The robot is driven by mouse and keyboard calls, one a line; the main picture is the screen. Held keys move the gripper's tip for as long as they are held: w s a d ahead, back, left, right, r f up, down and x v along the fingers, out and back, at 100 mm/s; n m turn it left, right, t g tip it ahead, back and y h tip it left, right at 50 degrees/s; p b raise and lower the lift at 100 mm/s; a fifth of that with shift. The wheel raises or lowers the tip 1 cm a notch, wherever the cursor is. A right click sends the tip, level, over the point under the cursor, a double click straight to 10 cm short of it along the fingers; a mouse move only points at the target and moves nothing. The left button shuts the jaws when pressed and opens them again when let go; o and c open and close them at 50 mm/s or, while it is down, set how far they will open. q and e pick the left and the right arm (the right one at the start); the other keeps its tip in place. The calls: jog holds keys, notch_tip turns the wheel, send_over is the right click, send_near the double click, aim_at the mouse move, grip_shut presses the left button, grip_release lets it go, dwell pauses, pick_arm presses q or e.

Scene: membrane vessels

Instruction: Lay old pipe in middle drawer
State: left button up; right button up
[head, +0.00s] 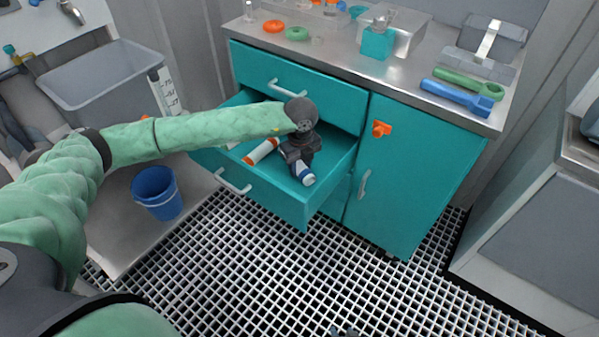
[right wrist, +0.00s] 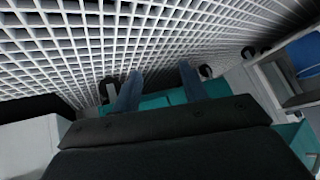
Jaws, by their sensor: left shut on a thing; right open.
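The middle drawer (head: 267,191) of the teal cabinet is pulled open below a closed top drawer. My left gripper (head: 301,165) is over the inside of this drawer, pointing down. It is shut on a short pipe (head: 304,174) with a white part and a blue band, its upper part hidden by the fingers. Whether this pipe touches the drawer floor I cannot tell. A white pipe with orange ends (head: 261,151) lies in the drawer to the left of the gripper. My right gripper (right wrist: 158,88) is open and empty in the right wrist view, with floor grating beyond it.
The closed top drawer (head: 330,98) sits just above the open one. A cabinet door with an orange tag (head: 381,129) is at right. Blue and green wrenches (head: 457,97) lie on the counter. A blue bucket (head: 158,192) stands left of the drawer. The grated floor in front is clear.

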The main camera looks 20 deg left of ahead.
pick_arm(q)
notch_tip(320, 180, down, 3)
jog(key=shift+f, duration=0.25)
pick_arm(e)
jog(key=shift+w+a+r, duration=0.15)
jog(key=shift+w+r, duration=0.35)
jog(key=shift+w, duration=0.05)
pick_arm(q)
jog(key=shift+f, duration=0.1)
pick_arm(e)
jog(key=shift+w+r+t, duration=0.3)
jog(key=shift+w+t, duration=0.05)
jog(key=shift+t, duration=0.05)
pick_arm(q)
jog(key=o, duration=1)
pick_arm(e)
jog(key=shift+w+r, duration=0.1)
